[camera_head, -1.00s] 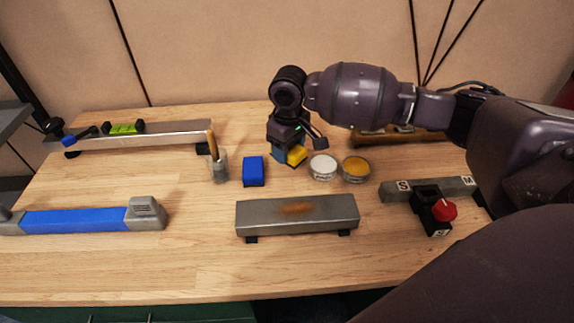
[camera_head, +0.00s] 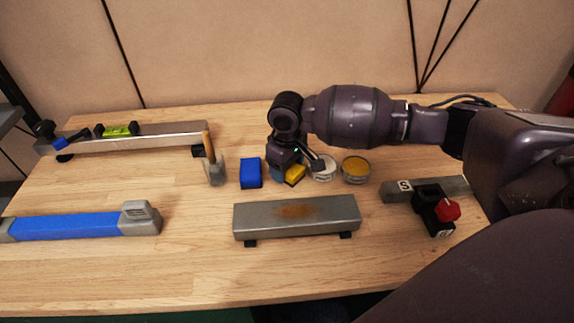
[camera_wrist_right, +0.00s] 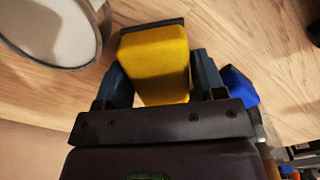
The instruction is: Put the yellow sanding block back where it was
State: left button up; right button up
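The yellow sanding block (camera_head: 294,174) is between the fingers of my right gripper (camera_head: 285,176), just right of the blue block (camera_head: 250,172). In the right wrist view the yellow block (camera_wrist_right: 155,62) fills most of the space between the two fingers of the right gripper (camera_wrist_right: 160,75), which is shut on it. The block is low, at or just above the wooden table; I cannot tell whether it touches. My left gripper is not in view.
A white round tin (camera_head: 323,170) stands close right of the gripper, with an orange-yellow tin (camera_head: 355,170) beyond it. A rusty metal bar (camera_head: 297,214) lies in front. A glass with a brush (camera_head: 214,168) stands left.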

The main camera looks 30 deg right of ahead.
jog(key=shift+o, duration=1.2)
jog(key=shift+r, duration=0.1)
notch_tip(320, 180, up, 6)
jog(key=shift+f+p, duration=0.2)
jog(key=shift+p, duration=0.55)
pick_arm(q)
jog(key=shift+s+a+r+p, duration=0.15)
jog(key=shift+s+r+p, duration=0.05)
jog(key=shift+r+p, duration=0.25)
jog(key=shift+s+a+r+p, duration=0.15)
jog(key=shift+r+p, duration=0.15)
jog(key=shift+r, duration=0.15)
pick_arm(e)
notch_tip(320, 180, up, 7)
jog(key=shift+f, duration=0.2)
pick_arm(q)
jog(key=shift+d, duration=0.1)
